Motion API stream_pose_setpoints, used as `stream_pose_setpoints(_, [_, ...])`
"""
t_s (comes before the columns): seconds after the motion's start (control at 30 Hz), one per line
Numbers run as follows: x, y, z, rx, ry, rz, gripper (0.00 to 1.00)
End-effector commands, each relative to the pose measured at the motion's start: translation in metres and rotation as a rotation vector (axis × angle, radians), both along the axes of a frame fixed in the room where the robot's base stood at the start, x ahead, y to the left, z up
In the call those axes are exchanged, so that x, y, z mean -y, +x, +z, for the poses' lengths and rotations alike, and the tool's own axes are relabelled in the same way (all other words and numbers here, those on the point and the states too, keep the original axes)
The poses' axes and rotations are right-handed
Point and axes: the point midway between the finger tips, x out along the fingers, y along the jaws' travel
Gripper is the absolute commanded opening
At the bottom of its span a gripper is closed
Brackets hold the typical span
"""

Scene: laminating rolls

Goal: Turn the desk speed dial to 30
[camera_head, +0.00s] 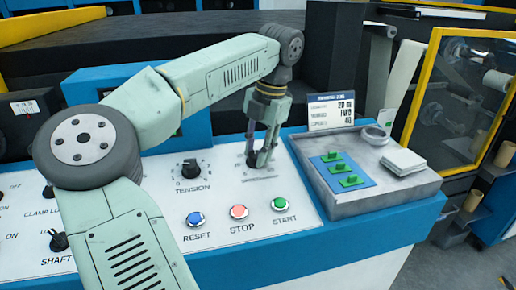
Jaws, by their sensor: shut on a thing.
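The desk speed dial (252,160) is a dark knob on the white control panel (215,171), to the right of the tension knob. My gripper (260,163) points down from above and its fingers are closed around the dial. The fingers cover most of the dial, so its pointer and scale numbers cannot be read. The label below the dial is too small to read. A card (331,111) stands behind the tray, with text that seems to include "20 m" and "TWO".
The tension knob (190,168) is left of the dial. Reset (195,219), stop (239,212) and start (280,204) buttons lie in front. A grey tray (345,201) with green pieces, a roll of tape and a white stack stands at right. A yellow-framed guard (432,75) is beyond.

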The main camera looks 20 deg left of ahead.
Motion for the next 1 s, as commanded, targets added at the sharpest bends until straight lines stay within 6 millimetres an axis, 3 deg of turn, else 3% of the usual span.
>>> stream_pose_setpoints(0.33, [-0.0013,0.0001,-0.0003,0.011,-0.019,0.127,0.00])
stream_pose_setpoints(0.87, [-0.0012,-0.0001,-0.0007,0.013,-0.022,0.145,0.00])
stream_pose_setpoints(0.9, [-0.0012,-0.0001,-0.0007,0.013,-0.022,0.145,0.30])
stream_pose_setpoints(1.0, [-0.0012,0.0000,-0.0006,0.013,-0.022,0.145,0.37])
